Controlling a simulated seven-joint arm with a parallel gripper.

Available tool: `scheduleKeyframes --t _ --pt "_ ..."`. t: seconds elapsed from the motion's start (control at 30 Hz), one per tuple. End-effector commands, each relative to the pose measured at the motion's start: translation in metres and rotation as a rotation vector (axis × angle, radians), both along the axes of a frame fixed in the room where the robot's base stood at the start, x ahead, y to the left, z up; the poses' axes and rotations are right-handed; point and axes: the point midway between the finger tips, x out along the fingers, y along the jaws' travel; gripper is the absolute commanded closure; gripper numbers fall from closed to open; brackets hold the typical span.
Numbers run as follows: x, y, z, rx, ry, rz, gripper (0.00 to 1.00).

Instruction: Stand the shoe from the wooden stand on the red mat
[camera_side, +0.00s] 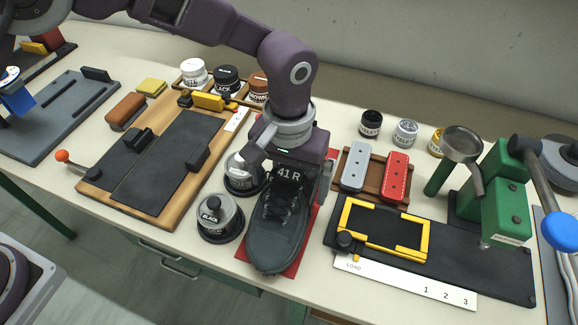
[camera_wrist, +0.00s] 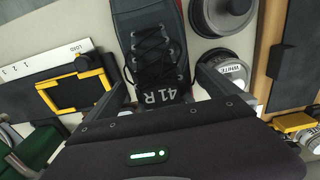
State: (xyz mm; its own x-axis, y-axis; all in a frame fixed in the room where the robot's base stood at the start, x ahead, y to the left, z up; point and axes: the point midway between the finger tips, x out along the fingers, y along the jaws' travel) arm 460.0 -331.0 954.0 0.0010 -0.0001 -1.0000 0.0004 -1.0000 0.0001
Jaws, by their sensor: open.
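The dark grey shoe (camera_side: 275,228), marked 41 R, rests upright on the red mat (camera_side: 243,252), toe toward the side camera. My gripper (camera_side: 290,170) is over the heel end, its fingers open and apart on either side of the shoe. In the wrist view my gripper (camera_wrist: 163,80) has one finger on each side of the shoe (camera_wrist: 155,42), with visible gaps. The heel is hidden under my gripper. The wooden stand (camera_side: 88,187) with its black pad is left of the mat and bears no shoe.
A black polish jar (camera_side: 220,218) and a white-labelled jar (camera_side: 243,178) stand close left of the shoe. A dark fixture with a yellow frame (camera_side: 345,218) is close right. Red and grey brushes (camera_side: 396,175) lie in a tray behind it. A green press (camera_side: 505,205) stands far right.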

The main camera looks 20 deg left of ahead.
Motion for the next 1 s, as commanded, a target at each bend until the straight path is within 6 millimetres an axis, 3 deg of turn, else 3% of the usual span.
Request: scheduleKeyframes --t 0.2,0.33,0.5,0.77,0.87,0.97,1.0 --pt "0.001 -0.001 0.061 -0.004 -0.005 -0.001 0.00" --pt "0.000 -0.001 0.089 -0.002 -0.003 -0.001 0.00" --pt "0.000 0.000 0.104 0.000 0.000 -0.001 0.00" --pt "0.000 0.001 0.106 -0.001 -0.001 0.000 0.00" --pt "0.002 0.022 0.128 -0.018 -0.023 0.006 0.00" --pt "-0.005 0.076 0.176 -0.054 -0.085 0.013 0.00" --pt "-0.013 0.103 0.195 -0.067 -0.116 0.015 0.00"
